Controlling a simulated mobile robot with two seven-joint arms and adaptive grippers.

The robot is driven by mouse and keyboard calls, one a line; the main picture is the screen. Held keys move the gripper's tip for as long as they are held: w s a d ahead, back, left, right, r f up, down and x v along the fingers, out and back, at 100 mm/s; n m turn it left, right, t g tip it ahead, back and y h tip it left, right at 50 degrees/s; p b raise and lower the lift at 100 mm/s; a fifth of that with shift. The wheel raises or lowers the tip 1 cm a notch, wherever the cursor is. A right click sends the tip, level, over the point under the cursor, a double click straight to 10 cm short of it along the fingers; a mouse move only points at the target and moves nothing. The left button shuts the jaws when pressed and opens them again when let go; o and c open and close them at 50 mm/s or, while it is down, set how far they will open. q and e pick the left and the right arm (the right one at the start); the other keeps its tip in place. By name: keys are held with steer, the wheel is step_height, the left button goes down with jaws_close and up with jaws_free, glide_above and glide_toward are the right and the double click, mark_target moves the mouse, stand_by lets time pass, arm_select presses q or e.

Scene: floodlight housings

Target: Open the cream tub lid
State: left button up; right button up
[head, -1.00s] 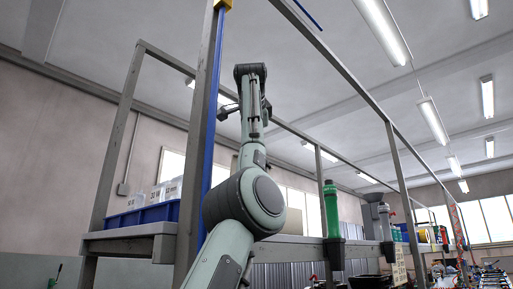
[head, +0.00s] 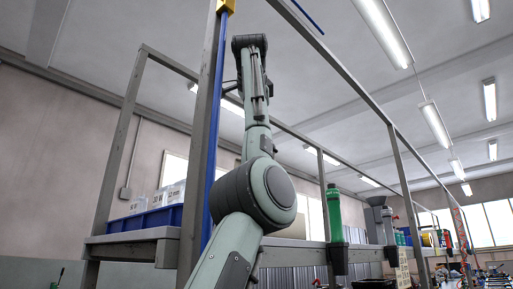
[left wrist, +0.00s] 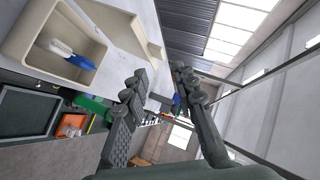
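A cream tub (left wrist: 82,72) is at the upper left of the left wrist view. Its inside shows, with a white and blue brush-like item (left wrist: 66,52) in it. A cream panel that looks like its lid (left wrist: 112,22) stands swung away from the opening, on the tub's right side. My left gripper (left wrist: 160,72) is open, its fingers apart with nothing between them, to the right of the tub and below the lid, not visibly touching either. In the head view my left arm reaches up, and its gripper cannot be made out. My right gripper is not in view.
A grey metal frame with a blue strip (head: 216,120) stands close beside my arm. A shelf holds a blue crate (head: 152,218) with clear containers. A green bottle (head: 334,215) is to the right. A dark tray (left wrist: 28,112) and an orange box (left wrist: 72,125) lie lower left.

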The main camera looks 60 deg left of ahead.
arm_select(q)
steer(key=shift+v, duration=2.15)
